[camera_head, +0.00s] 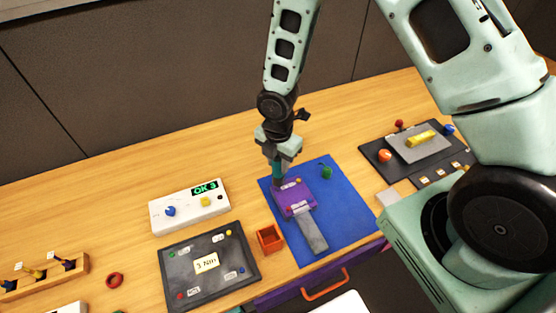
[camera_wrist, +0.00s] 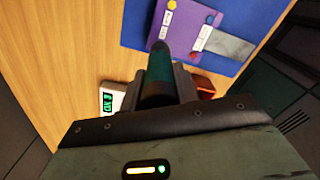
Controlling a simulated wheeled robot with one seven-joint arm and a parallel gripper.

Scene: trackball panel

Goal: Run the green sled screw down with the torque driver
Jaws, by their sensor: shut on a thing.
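My gripper (camera_head: 277,158) is shut on the torque driver (camera_head: 277,172), a dark teal cylinder pointing down. In the wrist view the driver (camera_wrist: 158,75) stands between the fingers (camera_wrist: 158,90). Its lower end is at the far left corner of the purple panel (camera_head: 296,203); I cannot tell whether it touches a screw there. The panel also shows in the wrist view (camera_wrist: 186,35), with small coloured screws and white labels. No green screw can be made out on it; the driver hides that corner. A grey strip (camera_head: 309,236) extends from the panel's near side.
The panel lies on a blue mat (camera_head: 345,205) with a green piece (camera_head: 326,172) on it. A white box (camera_head: 189,211) reads "OK 3". A dark plate (camera_head: 170,272) labelled 3 Nm and an orange bin (camera_head: 269,240) stand left. A dark tray (camera_head: 378,153) is right.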

